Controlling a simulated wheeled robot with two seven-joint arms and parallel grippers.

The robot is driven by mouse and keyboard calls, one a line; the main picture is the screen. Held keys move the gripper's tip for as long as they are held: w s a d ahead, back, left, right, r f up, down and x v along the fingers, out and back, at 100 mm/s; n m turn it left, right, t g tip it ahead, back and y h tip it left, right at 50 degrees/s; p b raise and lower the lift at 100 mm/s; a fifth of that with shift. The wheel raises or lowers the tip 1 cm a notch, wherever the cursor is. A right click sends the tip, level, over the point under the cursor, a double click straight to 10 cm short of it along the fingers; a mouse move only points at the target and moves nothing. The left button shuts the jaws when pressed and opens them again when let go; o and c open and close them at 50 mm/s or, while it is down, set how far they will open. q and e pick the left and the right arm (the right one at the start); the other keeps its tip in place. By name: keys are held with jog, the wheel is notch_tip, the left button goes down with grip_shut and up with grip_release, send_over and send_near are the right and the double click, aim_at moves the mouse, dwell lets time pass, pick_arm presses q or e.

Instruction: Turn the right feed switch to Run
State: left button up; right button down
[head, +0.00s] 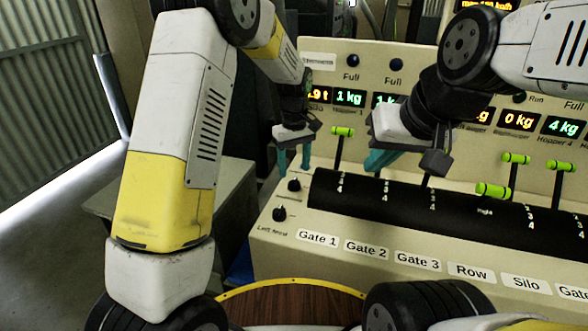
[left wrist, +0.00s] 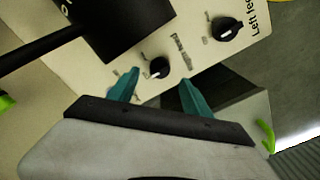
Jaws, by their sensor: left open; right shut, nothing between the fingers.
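The right feed switch is a small black knob (head: 294,185) at the left end of the sloped console top. It also shows in the left wrist view as the black knob (left wrist: 158,67) with a blurred label beside it. The left feed switch (head: 279,213) is the similar, labelled knob nearer the front, and it shows in the left wrist view (left wrist: 228,28). My left gripper (head: 294,165) is open above the right feed switch; in the wrist view its teal fingertips (left wrist: 158,84) lie either side of that knob's column, apart from it. My right gripper (head: 370,166) is shut and empty over the gate levers.
Green-handled levers (head: 343,131) rise from the black drum (head: 330,190) right of the knobs. Label plates (head: 317,237) line the console front. A display panel (head: 400,75) stands behind. A wooden round top (head: 290,305) is in front.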

aim_at(294, 180)
pick_arm(q)
notch_tip(294, 180, down, 5)
jog(key=shift+f, duration=0.1)
dwell(0.3)
grip_shut()
